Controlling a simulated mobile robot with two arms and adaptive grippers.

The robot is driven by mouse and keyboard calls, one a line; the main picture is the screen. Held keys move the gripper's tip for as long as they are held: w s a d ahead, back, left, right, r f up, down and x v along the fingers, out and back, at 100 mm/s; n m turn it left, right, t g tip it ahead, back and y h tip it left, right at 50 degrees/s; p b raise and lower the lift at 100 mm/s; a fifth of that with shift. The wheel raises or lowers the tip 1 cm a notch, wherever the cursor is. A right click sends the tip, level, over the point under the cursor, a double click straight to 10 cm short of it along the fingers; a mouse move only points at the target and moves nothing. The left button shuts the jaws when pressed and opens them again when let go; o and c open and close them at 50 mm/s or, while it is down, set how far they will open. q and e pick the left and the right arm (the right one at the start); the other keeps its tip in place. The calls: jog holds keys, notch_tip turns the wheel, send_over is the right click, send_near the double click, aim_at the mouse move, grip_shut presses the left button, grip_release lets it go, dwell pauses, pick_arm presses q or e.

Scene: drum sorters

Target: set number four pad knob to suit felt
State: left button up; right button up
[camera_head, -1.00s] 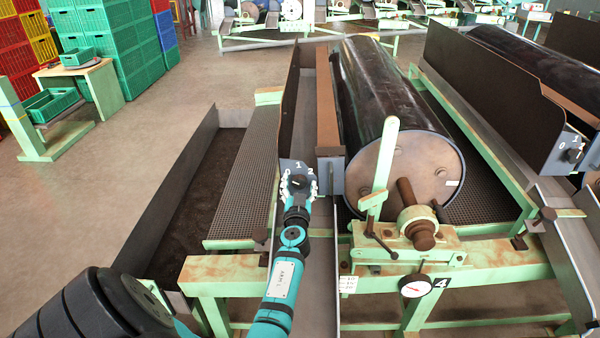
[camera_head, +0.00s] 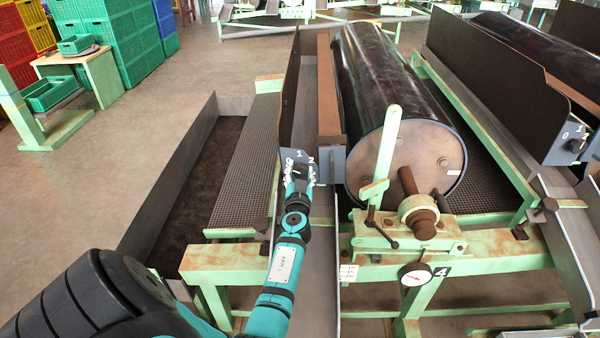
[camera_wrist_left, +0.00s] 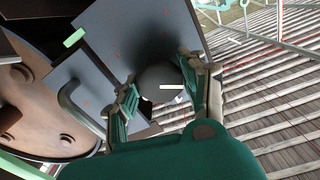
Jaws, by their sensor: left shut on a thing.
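The number four pad knob (camera_wrist_left: 158,80) is a dark round knob with a white pointer line on a grey panel (camera_wrist_left: 110,45) in the left wrist view. The pointer line lies about level in that picture. My left gripper (camera_head: 299,170) is at this panel in the head view, its fingers shut on the knob from both sides, which also shows in the left wrist view (camera_wrist_left: 165,97). My right gripper is not in view.
A big dark drum (camera_head: 385,90) lies right of the panel, with a green lever (camera_head: 387,150) at its front end. A round gauge (camera_head: 415,275) sits below. A neighbouring sorter with a similar knob (camera_head: 575,146) stands at the right. Open floor lies left.

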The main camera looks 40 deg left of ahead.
pick_arm(q)
jog(key=m+b, duration=0.1)
jog(key=m, duration=0.4)
jog(key=shift+m, duration=0.3)
jog(key=m, duration=0.2)
jog(key=shift+m+b, duration=0.4)
jog(key=m, duration=0.3)
jog(key=shift+m, duration=0.3)
jog(key=m, duration=0.2)
jog(key=shift+m, duration=0.3)
jog(key=m, duration=0.3)
jog(key=shift+r+m, duration=0.1)
jog(key=shift+m, duration=0.2)
jog(key=m+p, duration=0.2)
jog(key=m, duration=0.3)
jog(key=shift+m, duration=0.3)
